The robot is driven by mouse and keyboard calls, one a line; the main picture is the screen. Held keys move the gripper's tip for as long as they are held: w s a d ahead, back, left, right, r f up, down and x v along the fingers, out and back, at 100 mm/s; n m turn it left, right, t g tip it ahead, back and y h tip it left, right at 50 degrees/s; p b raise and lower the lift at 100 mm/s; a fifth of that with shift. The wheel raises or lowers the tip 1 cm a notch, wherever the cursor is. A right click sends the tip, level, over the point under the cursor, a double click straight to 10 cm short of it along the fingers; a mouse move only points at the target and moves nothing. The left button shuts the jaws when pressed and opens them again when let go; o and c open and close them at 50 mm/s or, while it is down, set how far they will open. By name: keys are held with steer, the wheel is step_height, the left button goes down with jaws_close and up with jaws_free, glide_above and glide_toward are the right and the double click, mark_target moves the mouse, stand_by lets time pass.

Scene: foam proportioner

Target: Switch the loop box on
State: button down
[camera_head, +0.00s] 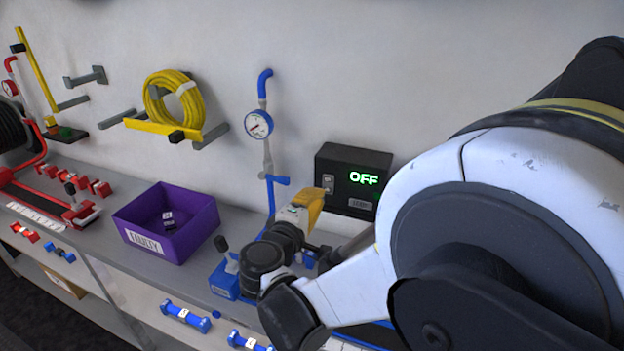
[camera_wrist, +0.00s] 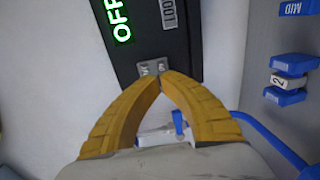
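The loop box (camera_head: 343,160) is a black box on the wall with a green lit "OFF" display (camera_head: 363,178). In the wrist view the loop box (camera_wrist: 145,45) appears turned sideways, with "OFF" (camera_wrist: 121,20) at top left. A small grey switch plate (camera_head: 328,183) is on its front; it also shows in the wrist view (camera_wrist: 152,67). My gripper (camera_head: 318,192) has yellow fingers, shut with tips together and nothing between them. In the wrist view the gripper tips (camera_wrist: 164,77) are at the switch plate and partly cover it. I cannot tell whether they touch it.
A blue pipe with a gauge (camera_head: 258,124) stands on the wall left of the box. A purple bin (camera_head: 190,243) and blue fittings (camera_head: 224,280) sit on the grey bench. A yellow hose coil (camera_head: 155,103) hangs further left. In the wrist view, a blue fitting (camera_wrist: 294,64) is at right.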

mark_target(324, 188)
steer(key=shift+b+x, duration=0.35)
steer(key=shift+x, duration=1.35)
